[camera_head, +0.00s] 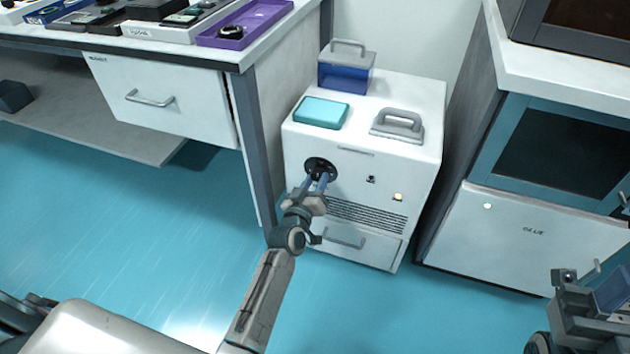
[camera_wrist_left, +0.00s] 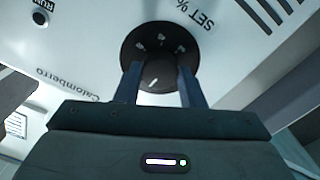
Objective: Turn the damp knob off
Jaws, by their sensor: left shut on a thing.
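A black round knob (camera_head: 320,167) sits on the front of a white cabinet (camera_head: 300,150). In the left wrist view the knob (camera_wrist_left: 156,72) has a white pointer line and stands on a black dial plate with white marks, beside the lettering "SET %". My left gripper (camera_head: 316,182) is at the knob, its two blue fingers on either side of it. In the left wrist view the gripper's fingers (camera_wrist_left: 157,82) are shut on the knob. My right gripper (camera_head: 601,296) shows at the lower right edge, away from the cabinet; its jaws are not clear.
On the cabinet top are a teal box (camera_head: 321,112), a blue container with a grey handle (camera_head: 346,76) and a grey handled lid (camera_head: 398,125). A small lit lamp (camera_head: 398,196) and a drawer handle (camera_head: 343,240) are on its front. Desks stand on both sides.

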